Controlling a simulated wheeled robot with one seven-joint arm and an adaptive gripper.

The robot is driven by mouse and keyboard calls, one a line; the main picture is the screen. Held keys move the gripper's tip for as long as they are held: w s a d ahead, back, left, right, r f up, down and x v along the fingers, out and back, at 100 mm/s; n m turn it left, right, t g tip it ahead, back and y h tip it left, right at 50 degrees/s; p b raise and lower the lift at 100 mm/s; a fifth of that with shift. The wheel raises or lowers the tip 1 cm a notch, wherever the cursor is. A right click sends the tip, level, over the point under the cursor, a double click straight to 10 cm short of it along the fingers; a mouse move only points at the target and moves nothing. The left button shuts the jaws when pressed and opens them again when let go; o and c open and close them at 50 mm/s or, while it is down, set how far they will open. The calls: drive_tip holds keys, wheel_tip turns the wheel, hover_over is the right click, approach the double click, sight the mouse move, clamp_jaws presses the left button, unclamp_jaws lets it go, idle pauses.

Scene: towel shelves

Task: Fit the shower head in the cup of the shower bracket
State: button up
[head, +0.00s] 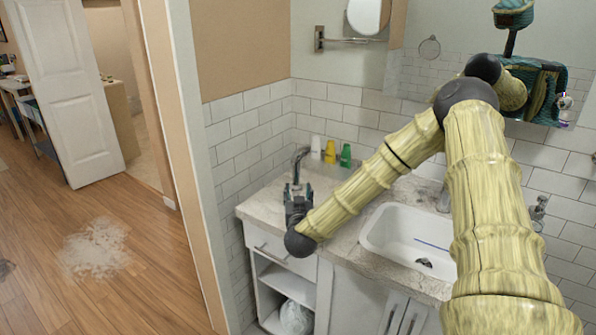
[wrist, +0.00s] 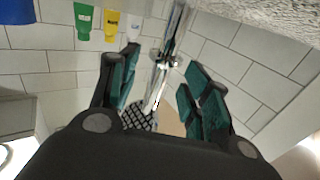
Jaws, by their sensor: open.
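A chrome shower head stands in front of my gripper in the wrist view, its dotted face (wrist: 140,117) low between the fingers and its slim handle (wrist: 155,92) rising from it. The handle meets a chrome fitting (wrist: 166,58) on a bright bar; this looks like the bracket, but I cannot tell whether the handle sits in its cup.
White, yellow and green tubes (head: 330,152) stand on the counter (head: 265,207) near the tiled corner. A sink (head: 405,238) lies to the right. Open wooden floor (head: 140,235) lies left, beyond the wall edge.

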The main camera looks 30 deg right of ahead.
sight(296, 186)
drive_tip(key=shift+a+p+x, duration=0.2)
drive_tip(key=shift+p+x, duration=0.5)
drive_tip(key=shift+x, duration=2.15)
drive_tip(key=shift+w, duration=0.2)
drive_tip(key=c, duration=1)
drive_tip(key=shift+o, duration=0.2)
drive_tip(key=shift+r, duration=0.15)
